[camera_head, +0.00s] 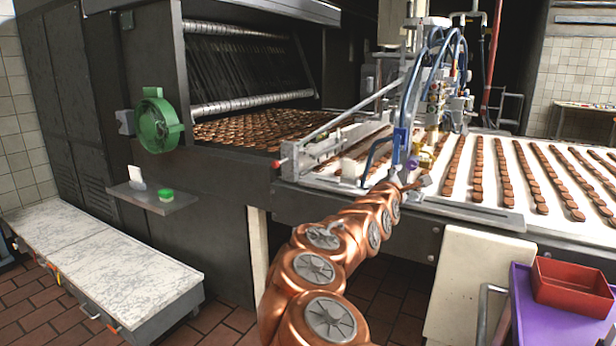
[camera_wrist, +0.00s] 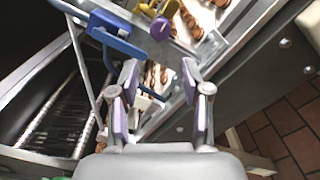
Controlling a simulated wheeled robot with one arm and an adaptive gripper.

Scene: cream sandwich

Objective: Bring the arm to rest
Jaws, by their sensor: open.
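My copper-coloured arm (camera_head: 335,250) reaches from the bottom middle of the head view up to the near edge of the conveyor machine. My gripper (camera_head: 408,184) is at its far end, small in the head view, close to the machine's frame. In the wrist view my gripper (camera_wrist: 160,92) shows two fingers with purple pads, spread apart. I see nothing held between them. Blue and silver machine parts lie beyond the fingers. From these views I cannot tell whether the fingers touch the machine.
A white conveyor (camera_head: 515,180) carries rows of brown biscuits. The oven (camera_head: 225,160) stands at the left, with a green handwheel (camera_head: 157,125). A red tray (camera_head: 572,284) sits on a purple surface (camera_head: 545,322) at lower right. A blue machine lever (camera_wrist: 117,36) is near my fingers.

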